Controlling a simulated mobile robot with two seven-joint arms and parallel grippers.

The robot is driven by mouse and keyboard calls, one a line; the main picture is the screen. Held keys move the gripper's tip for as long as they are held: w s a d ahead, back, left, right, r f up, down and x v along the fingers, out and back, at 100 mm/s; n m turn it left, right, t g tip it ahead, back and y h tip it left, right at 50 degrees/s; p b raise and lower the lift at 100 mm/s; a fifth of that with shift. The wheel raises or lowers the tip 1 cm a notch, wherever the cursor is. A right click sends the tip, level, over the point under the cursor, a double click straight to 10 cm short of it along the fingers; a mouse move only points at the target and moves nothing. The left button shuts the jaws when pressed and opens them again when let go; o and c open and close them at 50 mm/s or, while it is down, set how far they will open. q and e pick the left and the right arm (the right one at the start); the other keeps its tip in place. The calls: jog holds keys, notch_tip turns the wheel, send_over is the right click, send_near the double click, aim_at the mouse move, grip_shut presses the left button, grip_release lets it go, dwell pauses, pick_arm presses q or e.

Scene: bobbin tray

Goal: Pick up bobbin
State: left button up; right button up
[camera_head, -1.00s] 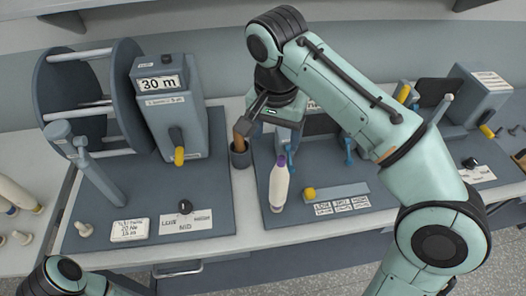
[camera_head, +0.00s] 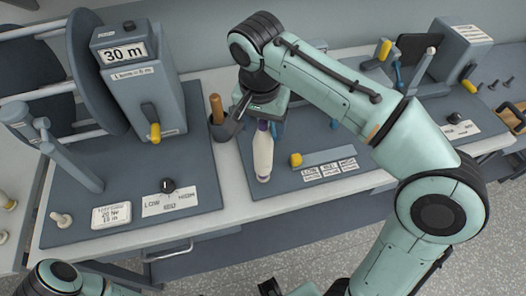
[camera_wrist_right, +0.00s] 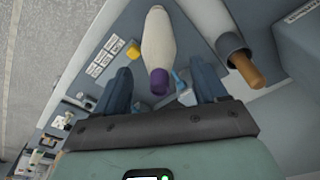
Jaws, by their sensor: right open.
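The white bobbin (camera_head: 263,158) with a purple tip lies or stands on the dark mat in front of my right gripper (camera_head: 254,120); I cannot tell how far it leans. In the right wrist view the bobbin (camera_wrist_right: 158,38) has its purple end toward my gripper. There my right gripper (camera_wrist_right: 162,80) is open, with its two fingers on either side of the purple end and nothing held. I cannot tell whether a finger touches the bobbin. Part of my left arm shows at the bottom left, but its gripper does not.
A dark cup (camera_head: 222,131) with a wooden-handled tool (camera_head: 216,108) stands close to the left of my right gripper. A box marked 30 m (camera_head: 143,82) stands further left. A label strip with a yellow knob (camera_head: 295,160) is right of the bobbin.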

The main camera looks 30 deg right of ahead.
jog(key=shift+d+f, duration=0.1)
jog(key=shift+f, duration=0.8)
jog(key=shift+w, duration=0.1)
grip_shut()
jog(key=shift+r, duration=0.15)
